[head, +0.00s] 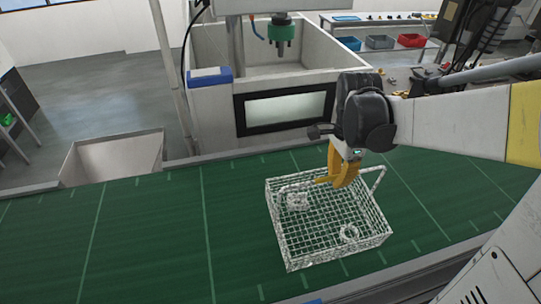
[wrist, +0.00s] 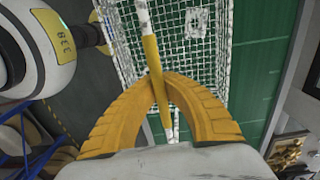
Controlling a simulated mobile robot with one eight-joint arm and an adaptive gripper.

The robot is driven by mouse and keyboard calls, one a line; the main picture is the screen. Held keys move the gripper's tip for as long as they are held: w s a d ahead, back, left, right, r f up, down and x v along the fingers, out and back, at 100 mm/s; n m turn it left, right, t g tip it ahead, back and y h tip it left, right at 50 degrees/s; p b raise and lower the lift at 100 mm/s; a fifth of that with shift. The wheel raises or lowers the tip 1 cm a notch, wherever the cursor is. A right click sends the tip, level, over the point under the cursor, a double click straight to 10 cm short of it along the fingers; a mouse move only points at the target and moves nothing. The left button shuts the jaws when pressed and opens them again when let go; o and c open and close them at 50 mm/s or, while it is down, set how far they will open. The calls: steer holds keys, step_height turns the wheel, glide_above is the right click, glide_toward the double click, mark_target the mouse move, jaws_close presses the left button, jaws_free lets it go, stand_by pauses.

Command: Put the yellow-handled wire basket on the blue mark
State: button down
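The wire basket (head: 283,235) is a white square mesh box over the green belt in the head view; I cannot tell whether it touches the belt. Its mesh also shows in the wrist view (wrist: 190,50). Its bar handle, white with a yellow middle grip (wrist: 152,55), spans the top. My gripper (head: 335,181) has orange-yellow fingers at the middle of this handle. In the wrist view the fingers (wrist: 160,85) meet around the yellow grip. A small blue sliver (head: 313,301) shows at the bottom edge of the head view; I cannot tell whether it is the blue mark.
The green belt (head: 150,235) is clear to the left. Behind it stand a pale tank (head: 210,120) with a dark-framed window and an open grey bin (head: 112,157). Coloured trays sit on a rear bench.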

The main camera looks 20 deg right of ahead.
steer(key=w+a+f, duration=0.6)
steer(key=a+f, duration=0.3)
steer(key=f, duration=0.2)
steer(key=shift+a, duration=0.4)
steer(key=c, duration=1.6)
jaws_free()
